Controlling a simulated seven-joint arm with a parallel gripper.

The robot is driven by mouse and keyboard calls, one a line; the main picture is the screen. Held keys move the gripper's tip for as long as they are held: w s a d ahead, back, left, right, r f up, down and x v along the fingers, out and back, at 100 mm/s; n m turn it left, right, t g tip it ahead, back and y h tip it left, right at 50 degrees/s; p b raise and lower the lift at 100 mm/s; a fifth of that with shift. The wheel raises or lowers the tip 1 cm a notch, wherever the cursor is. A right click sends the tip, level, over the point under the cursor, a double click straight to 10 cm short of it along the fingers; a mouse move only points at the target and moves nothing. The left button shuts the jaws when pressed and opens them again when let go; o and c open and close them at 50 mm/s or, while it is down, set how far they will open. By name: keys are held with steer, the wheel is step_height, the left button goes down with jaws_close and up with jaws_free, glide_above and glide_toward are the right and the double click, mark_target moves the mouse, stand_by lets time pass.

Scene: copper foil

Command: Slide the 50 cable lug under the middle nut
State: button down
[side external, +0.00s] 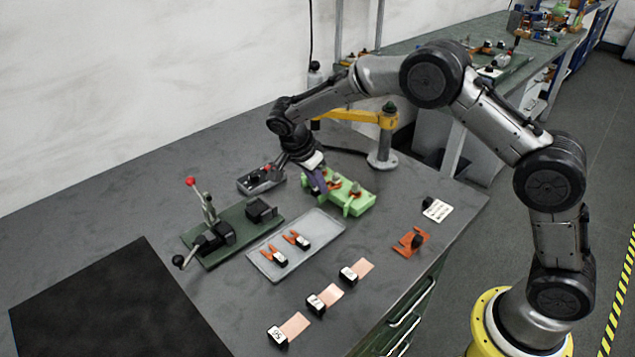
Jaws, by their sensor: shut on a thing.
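The green terminal block (357,205) stands on the grey bench, with small orange parts and upright studs on top. The nuts are too small to tell apart clearly. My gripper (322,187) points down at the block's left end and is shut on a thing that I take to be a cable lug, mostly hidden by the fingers. Its label cannot be read, and I cannot tell whether it touches the block. Two orange lugs with black-and-white labelled ends, a left one (274,257) and a right one (297,240), lie in the grey tray (318,256).
A green fixture (220,245) with a red-knobbed lever stands left of the tray. A grey box (255,182) is behind it. Several labelled copper strips (322,300) lie in front, an orange piece (411,241) to the right. A yellow-armed post (383,140) rises behind the block.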

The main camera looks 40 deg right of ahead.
steer(key=shift+d, duration=1.2)
stand_by(1.3)
steer(key=shift+f, duration=0.15)
stand_by(0.9)
steer(key=c, duration=1.1)
jaws_free()
steer(key=shift+r, duration=1.5)
steer(key=o, duration=0.5)
